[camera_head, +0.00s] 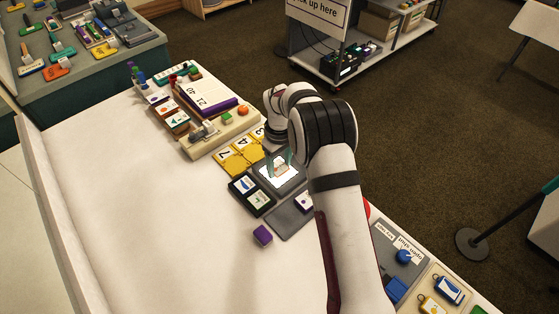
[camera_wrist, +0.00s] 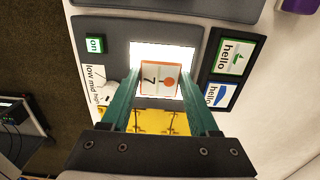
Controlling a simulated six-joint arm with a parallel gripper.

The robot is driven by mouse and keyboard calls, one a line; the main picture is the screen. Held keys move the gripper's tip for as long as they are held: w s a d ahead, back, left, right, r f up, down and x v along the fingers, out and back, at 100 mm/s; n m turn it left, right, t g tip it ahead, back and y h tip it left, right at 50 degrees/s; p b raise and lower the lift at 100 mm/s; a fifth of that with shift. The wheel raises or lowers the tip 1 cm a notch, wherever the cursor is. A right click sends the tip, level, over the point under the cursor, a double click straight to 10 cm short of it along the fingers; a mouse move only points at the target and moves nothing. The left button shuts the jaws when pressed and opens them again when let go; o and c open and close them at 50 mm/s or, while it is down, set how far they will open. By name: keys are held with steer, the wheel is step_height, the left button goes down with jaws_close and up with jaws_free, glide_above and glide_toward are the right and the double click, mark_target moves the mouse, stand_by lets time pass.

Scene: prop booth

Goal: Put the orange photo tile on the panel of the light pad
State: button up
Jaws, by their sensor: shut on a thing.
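The light pad (camera_wrist: 113,40) is dark grey with a bright white panel (camera_wrist: 165,51). In the wrist view the tile overlaps the panel's near edge; I cannot tell whether it touches. In the head view the tile shows small over the lit panel (camera_head: 271,180) of the light pad (camera_head: 293,188), partly hidden by my gripper (camera_head: 282,162).
A dark holder with two "hello" cards (camera_head: 252,194) stands beside the pad. Yellow number tiles (camera_head: 239,157) lie behind it. The white table (camera_head: 150,210) is clear at left.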

steer(key=o, duration=1.4)
step_height(320, 180, up, 16)
steer(key=shift+f, duration=0.1)
